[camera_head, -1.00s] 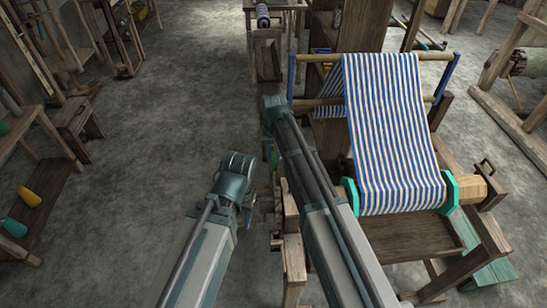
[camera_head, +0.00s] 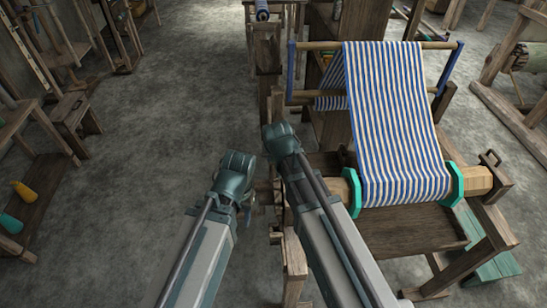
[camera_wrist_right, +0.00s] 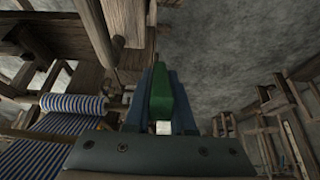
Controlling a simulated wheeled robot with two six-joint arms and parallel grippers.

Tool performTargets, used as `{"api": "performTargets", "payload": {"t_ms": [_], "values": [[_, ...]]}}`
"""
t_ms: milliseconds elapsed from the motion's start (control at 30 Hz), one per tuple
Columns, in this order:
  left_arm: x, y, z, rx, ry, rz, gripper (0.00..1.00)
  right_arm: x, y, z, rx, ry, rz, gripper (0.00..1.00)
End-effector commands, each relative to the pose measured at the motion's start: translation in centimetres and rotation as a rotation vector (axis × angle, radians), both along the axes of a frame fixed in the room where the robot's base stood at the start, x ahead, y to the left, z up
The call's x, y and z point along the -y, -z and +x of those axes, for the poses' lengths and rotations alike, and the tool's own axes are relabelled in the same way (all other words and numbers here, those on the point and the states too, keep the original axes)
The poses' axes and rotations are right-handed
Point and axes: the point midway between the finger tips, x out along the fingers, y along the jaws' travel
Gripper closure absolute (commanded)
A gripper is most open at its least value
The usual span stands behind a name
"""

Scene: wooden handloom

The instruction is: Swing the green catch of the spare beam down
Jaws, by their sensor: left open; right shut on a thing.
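In the right wrist view, a green catch (camera_wrist_right: 161,92) stands lengthwise between the two blue fingers of my right gripper (camera_wrist_right: 159,112). The fingers are shut on it. In the head view, my right wrist (camera_head: 280,140) is beside the loom's left side and hides its fingers and the catch. My left gripper (camera_head: 248,198) is open, lower and further left, mostly hidden behind its own wrist. I cannot make out the spare beam for certain.
Blue-and-white striped cloth (camera_head: 392,120) hangs over the loom onto a wooden roller with teal end rings (camera_head: 354,192). Wooden frame posts (camera_head: 272,100) stand close to my right wrist. A bench (camera_head: 75,120) stands at the left. The grey floor (camera_head: 165,130) between is clear.

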Motion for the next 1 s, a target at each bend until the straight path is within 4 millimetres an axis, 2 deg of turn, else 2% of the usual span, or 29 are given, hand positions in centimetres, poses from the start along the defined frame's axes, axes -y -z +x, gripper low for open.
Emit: {"api": "performTargets", "payload": {"t_ms": [33, 300, 833, 867, 1000], "values": [[0.0, 0.9, 0.0, 0.0, 0.0, 0.0, 0.47, 0.0, 0.7, -0.7, 0.02, 0.0, 0.0, 1.0], [0.0, 2.1, 0.0, 0.0, 0.0, 0.0, 0.47, 0.0, 0.8, -0.9, 0.115, 0.001, 0.001, 1.0], [0.0, 2.2, 0.0, 0.0, 0.0, 0.0, 0.47, 0.0, 0.6, -0.8, 0.14, 0.001, 0.001, 1.0], [0.0, 2.2, 0.0, 0.0, 0.0, 0.0, 0.47, 0.0, 0.6, -0.8, 0.14, 0.001, 0.001, 0.76], [0.0, 2.2, 0.0, 0.0, 0.0, 0.0, 0.47, 0.0, 0.6, -0.8, 0.141, 0.001, 0.001, 0.51]]}}
